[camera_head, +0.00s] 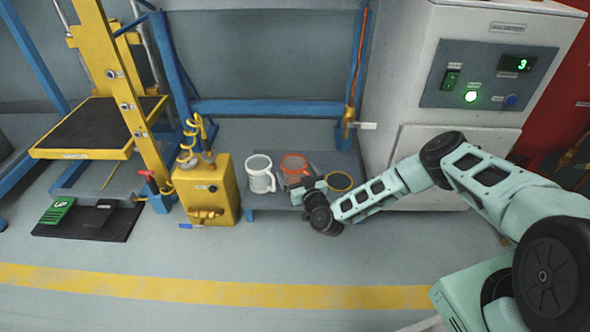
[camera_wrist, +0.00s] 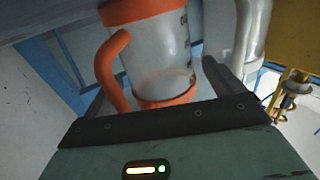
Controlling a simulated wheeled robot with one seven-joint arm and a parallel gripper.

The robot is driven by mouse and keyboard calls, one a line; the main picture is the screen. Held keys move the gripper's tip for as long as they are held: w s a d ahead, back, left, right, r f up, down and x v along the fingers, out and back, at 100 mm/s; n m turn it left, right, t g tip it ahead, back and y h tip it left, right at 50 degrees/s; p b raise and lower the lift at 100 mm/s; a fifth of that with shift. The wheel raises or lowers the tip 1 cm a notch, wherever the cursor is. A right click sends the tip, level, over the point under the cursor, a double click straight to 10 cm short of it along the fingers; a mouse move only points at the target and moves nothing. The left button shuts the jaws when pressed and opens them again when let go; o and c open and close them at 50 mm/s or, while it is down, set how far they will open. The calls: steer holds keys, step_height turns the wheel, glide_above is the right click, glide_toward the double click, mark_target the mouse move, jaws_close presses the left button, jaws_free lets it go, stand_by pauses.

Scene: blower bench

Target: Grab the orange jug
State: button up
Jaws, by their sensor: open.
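The orange jug (camera_head: 293,163), a clear body with orange rim, base and handle, stands on a low grey-blue bench between a white jug (camera_head: 260,174) and a yellow-rimmed one (camera_head: 340,181). In the wrist view the orange jug (camera_wrist: 160,50) fills the middle, its handle to the left. My gripper (camera_head: 304,187) is open, close in front of the orange jug. In the wrist view the jug's lower part shows between the spread fingers (camera_wrist: 157,85); I cannot tell whether they touch it. The white jug (camera_wrist: 252,40) is right of the right finger.
A blue frame (camera_head: 265,107) is behind. The floor in front is clear.

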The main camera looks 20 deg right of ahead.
steer(key=shift+w, duration=0.15)
steer(key=c, duration=1.1)
